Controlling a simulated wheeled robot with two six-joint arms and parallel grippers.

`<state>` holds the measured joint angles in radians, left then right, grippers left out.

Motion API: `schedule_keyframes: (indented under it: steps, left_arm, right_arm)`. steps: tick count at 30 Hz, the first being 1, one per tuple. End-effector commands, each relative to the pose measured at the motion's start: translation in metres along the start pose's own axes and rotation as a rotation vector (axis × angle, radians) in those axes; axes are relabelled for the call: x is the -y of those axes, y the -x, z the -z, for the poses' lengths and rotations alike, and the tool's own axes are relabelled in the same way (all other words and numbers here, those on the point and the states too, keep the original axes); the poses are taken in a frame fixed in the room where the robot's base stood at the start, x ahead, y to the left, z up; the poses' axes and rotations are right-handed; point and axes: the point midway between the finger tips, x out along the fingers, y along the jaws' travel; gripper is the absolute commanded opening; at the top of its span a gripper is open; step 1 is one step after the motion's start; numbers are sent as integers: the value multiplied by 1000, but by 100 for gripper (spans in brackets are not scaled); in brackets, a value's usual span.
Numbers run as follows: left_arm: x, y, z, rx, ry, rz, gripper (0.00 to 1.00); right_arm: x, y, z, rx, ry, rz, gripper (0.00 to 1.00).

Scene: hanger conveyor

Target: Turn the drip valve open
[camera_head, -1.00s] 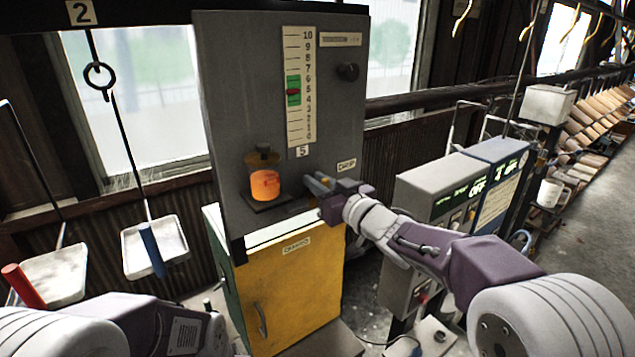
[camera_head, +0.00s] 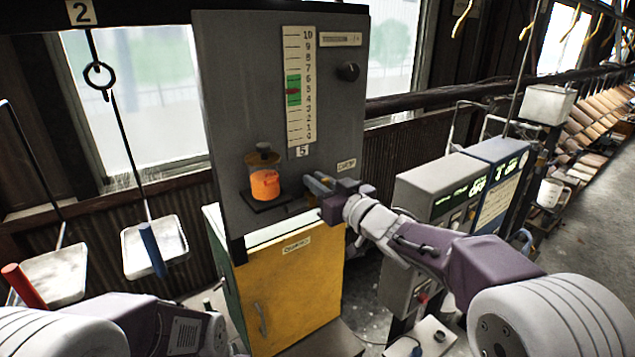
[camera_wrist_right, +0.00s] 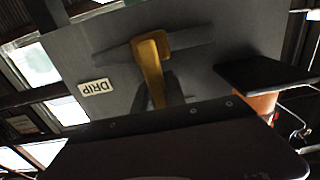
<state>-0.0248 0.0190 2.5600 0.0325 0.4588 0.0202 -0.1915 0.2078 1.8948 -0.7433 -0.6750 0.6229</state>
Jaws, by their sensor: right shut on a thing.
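The drip valve has a yellow lever (camera_wrist_right: 153,75), seen in the right wrist view on the grey panel. Its hub is at the top and the lever runs down behind the dark edge of my gripper, which hides its end. A DRIP label (camera_wrist_right: 96,87) sits beside it and also shows in the head view (camera_head: 346,165). My right gripper (camera_head: 319,185) is at the panel just left of and below that label, shut on the lever. In the head view the gripper hides the lever. My left arm enters at the lower left; its gripper is out of view.
A jar with orange liquid (camera_head: 265,185) stands on a small black shelf left of my right gripper. A numbered gauge (camera_head: 299,85) and black knob (camera_head: 348,71) are above. A yellow cabinet (camera_head: 290,300) is below. Control boxes (camera_head: 440,180) stand right; hanging trays (camera_head: 135,250) are left.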

Motion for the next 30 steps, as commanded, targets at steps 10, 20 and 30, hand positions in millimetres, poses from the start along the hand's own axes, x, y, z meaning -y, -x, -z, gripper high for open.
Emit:
schedule_keyframes:
  steps: [10, 20, 30]
  left_arm:
    - [0, 0, 0, 0, 0, 0, 44]
    - [0, -17, -2, 0, 0, 0, 44]
    - [1, -44, -4, 0, 0, 0, 44]
  right_arm:
    - [0, 0, -1, 2, 1, 0, 0]
    - [6, 0, -5, 2, 117, 1, 0]
    - [18, 0, -9, 1, 371, 1, 0]
